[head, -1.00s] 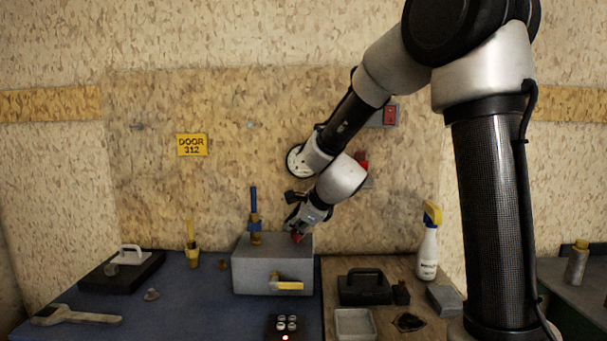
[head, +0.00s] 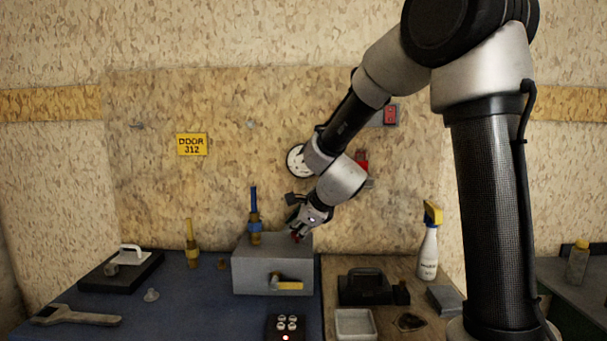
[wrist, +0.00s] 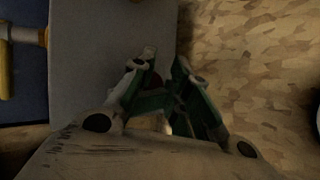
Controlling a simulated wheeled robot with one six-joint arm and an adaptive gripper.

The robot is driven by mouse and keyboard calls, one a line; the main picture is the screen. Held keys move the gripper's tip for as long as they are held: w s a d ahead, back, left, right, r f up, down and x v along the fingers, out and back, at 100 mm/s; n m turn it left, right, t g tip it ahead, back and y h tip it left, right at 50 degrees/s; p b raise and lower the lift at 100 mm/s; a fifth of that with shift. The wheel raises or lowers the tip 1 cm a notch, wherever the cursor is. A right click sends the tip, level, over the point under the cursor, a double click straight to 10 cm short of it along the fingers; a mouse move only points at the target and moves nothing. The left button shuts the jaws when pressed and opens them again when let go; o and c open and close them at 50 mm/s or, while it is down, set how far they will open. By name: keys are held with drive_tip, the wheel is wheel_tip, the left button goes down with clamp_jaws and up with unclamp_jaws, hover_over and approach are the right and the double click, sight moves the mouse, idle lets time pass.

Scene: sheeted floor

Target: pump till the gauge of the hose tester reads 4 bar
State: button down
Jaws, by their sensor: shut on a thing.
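The hose tester appears to be the grey box (head: 272,270) on the blue bench top, with a yellow lever (head: 289,285) on its front and a blue-and-brass fitting (head: 255,222) on top. A round white dial (head: 296,160) is on the wall behind; my arm covers part of it and I cannot read it. My gripper (head: 297,236) is at the box's top right and points down. It is shut on a small red knob (head: 294,238), which also shows dark red between the fingers in the wrist view (wrist: 157,80). The fingers hide most of it.
A brass fitting (head: 191,250) and a black block with a white handle (head: 122,268) stand to the left, with a wrench (head: 75,315) in front. A button box (head: 286,327) is at the front. A dark case (head: 366,288), grey tray (head: 354,323) and spray bottle (head: 429,250) stand right.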

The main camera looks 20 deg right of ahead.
sight(295, 231)
drive_tip(key=shift+r, duration=3.05)
drive_tip(key=shift+s+d+r, duration=0.15)
drive_tip(key=shift+s, duration=0.1)
drive_tip(key=s+d+n+g+h, duration=0.1)
drive_tip(key=s+d+n, duration=0.4)
drive_tip(key=s, duration=0.6)
drive_tip(key=s+d+n+g+h, duration=0.1)
drive_tip(key=s+d+n, duration=0.4)
drive_tip(key=s+n, duration=0.4)
drive_tip(key=s+d+n+g+h, duration=0.1)
drive_tip(key=s+d+n, duration=0.4)
drive_tip(key=s, duration=0.8)
drive_tip(key=n+g, duration=0.1)
drive_tip(key=n, duration=0.2)
drive_tip(key=shift+s+f+h, duration=0.2)
drive_tip(key=shift+s+h, duration=0.1)
drive_tip(key=shift+h, duration=0.1)
